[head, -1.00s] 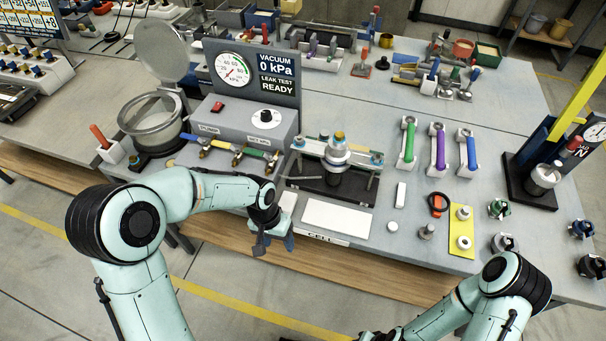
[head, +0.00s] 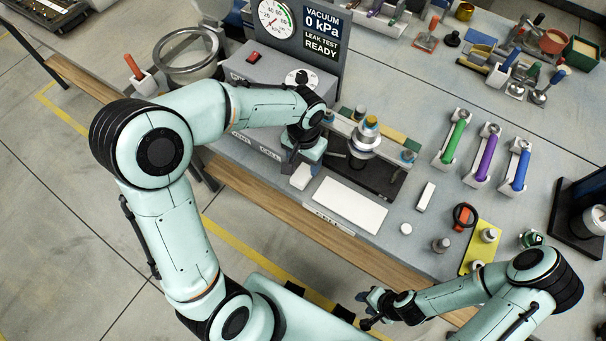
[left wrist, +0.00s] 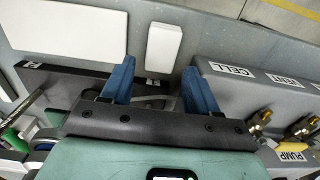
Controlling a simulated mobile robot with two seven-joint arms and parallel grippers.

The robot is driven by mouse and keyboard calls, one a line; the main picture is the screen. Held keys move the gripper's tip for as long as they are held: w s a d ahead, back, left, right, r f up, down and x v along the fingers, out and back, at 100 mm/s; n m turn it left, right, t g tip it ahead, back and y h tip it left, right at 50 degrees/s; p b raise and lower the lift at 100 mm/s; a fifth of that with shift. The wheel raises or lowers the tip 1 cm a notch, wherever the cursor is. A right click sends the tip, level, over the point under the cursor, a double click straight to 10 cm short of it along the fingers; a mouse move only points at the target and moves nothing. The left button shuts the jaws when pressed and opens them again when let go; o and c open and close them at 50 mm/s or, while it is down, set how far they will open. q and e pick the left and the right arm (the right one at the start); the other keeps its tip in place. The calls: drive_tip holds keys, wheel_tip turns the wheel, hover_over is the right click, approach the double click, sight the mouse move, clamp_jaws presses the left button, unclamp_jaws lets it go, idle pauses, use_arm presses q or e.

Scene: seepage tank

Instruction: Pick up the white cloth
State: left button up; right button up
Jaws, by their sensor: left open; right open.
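A small white folded piece (head: 301,176), which looks like the cloth, lies at the bench's front edge, left of a larger flat white plate (head: 350,204). In the left wrist view the white piece (left wrist: 163,46) lies beyond the fingertips, with the white plate (left wrist: 70,27) to its left. My left gripper (head: 306,160) is over the bench just behind the white piece, its fingers mostly hidden by its own body. In the left wrist view its blue fingers (left wrist: 158,82) are apart with nothing between them. My right gripper (head: 370,308) is open and empty, in front of the bench.
A clamp fixture (head: 365,145) stands close on the right. Green, purple and blue handled tools (head: 488,150) stand further right. A white bar (head: 425,197) lies on clear bench.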

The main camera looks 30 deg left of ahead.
sight(303, 174)
use_arm(q)
wheel_tip(303, 174, down, 6)
drive_tip(key=shift+a+r, duration=0.1)
drive_tip(key=shift+s, duration=0.1)
drive_tip(key=c, duration=0.8)
